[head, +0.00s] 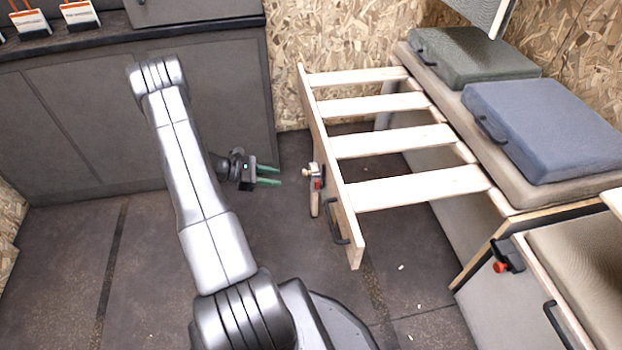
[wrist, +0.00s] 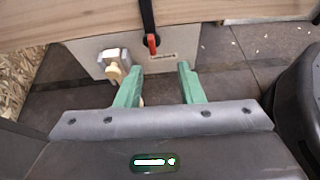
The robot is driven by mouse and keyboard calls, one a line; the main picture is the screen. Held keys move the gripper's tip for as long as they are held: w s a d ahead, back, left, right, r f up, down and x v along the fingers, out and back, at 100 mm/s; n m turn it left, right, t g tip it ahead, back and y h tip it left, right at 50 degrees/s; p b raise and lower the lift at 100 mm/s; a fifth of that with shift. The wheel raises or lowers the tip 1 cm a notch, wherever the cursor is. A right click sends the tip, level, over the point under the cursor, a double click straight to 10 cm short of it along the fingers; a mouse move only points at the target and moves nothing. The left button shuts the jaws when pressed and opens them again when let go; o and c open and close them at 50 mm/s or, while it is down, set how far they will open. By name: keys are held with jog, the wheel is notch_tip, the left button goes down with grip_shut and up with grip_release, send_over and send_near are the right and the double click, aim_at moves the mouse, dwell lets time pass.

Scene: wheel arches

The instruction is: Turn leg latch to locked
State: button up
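The slatted pull-out frame (head: 337,170) carries a small metal latch with a cream knob (head: 308,172) on its front board; a red tab (head: 318,184) sits beside it. In the wrist view the latch with its cream knob (wrist: 114,67) is on a pale leg panel (wrist: 185,50). The red tab (wrist: 152,43) hangs from a black strap to its right, above a small label too blurred to read. My gripper (head: 280,176) has two green fingers, apart and empty. It points at the latch from the left, with a gap between. In the wrist view the gripper (wrist: 158,76) is below the latch and tab.
A black handle (head: 336,222) is on the frame's front board, near the latch. Grey cabinets (head: 130,130) stand behind my arm. A bench with a green cushion (head: 470,55) and a blue cushion (head: 545,125) is at the right. The floor below the gripper is clear.

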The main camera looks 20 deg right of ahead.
jog(key=w+f+b+x, duration=0.1)
jog(key=b+x, duration=0.3)
jog(key=x, duration=1)
jog(key=shift+w+d, duration=0.2)
jog(key=shift+w, duration=0.15)
jog(key=shift+f, duration=0.15)
grip_shut()
